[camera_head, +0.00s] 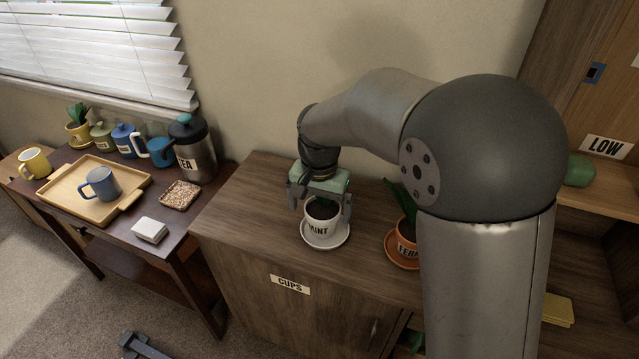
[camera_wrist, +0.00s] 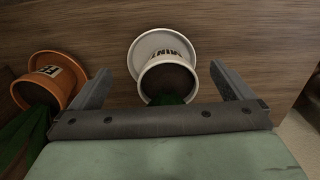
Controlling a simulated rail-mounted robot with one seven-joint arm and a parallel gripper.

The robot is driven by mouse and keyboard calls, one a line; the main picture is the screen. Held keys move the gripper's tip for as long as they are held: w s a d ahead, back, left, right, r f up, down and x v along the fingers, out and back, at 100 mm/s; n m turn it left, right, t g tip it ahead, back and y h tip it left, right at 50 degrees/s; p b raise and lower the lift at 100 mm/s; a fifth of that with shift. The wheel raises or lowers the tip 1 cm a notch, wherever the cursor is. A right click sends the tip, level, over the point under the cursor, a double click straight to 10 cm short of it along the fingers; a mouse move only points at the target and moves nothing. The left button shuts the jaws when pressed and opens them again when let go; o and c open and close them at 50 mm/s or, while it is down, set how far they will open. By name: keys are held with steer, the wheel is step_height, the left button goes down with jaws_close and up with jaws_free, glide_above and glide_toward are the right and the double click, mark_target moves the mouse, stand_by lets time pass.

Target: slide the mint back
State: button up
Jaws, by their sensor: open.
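The white pot labelled MINT (camera_head: 319,229) stands upright on a white saucer (camera_head: 341,240), near the front edge of the wooden cabinet top. My gripper (camera_head: 320,207) is over the pot with its fingers open, one to each side. The wrist view shows the mint pot (camera_wrist: 167,76) and its saucer (camera_wrist: 135,56) between and beyond the open fingers of my gripper (camera_wrist: 165,84). I cannot tell whether either finger touches the pot. Most of the mint plant is hidden behind my gripper.
An orange pot labelled FERN (camera_head: 405,247) stands on its saucer to the right, partly behind my arm; it is at left in the wrist view (camera_wrist: 52,82). Cabinet top (camera_head: 255,200) is clear left of the mint. A side table (camera_head: 98,217) with cups stands further left.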

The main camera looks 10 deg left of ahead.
step_height(320, 180, up, 7)
stand_by(0.3)
steer(key=shift+f, duration=0.1)
steer(key=s+d+r+n+p, duration=0.1)
steer(key=s+d, duration=0.3)
steer(key=d, duration=0.3)
steer(key=s+d+r+p, duration=0.2)
steer(key=s+d, duration=0.2)
steer(key=d, duration=0.3)
steer(key=s+d+f+n+p, duration=0.1)
steer(key=s+d+f, duration=0.2)
steer(key=s+d, duration=0.5)
steer(key=s, duration=0.4)
steer(key=shift+d, duration=0.2)
stand_by(0.3)
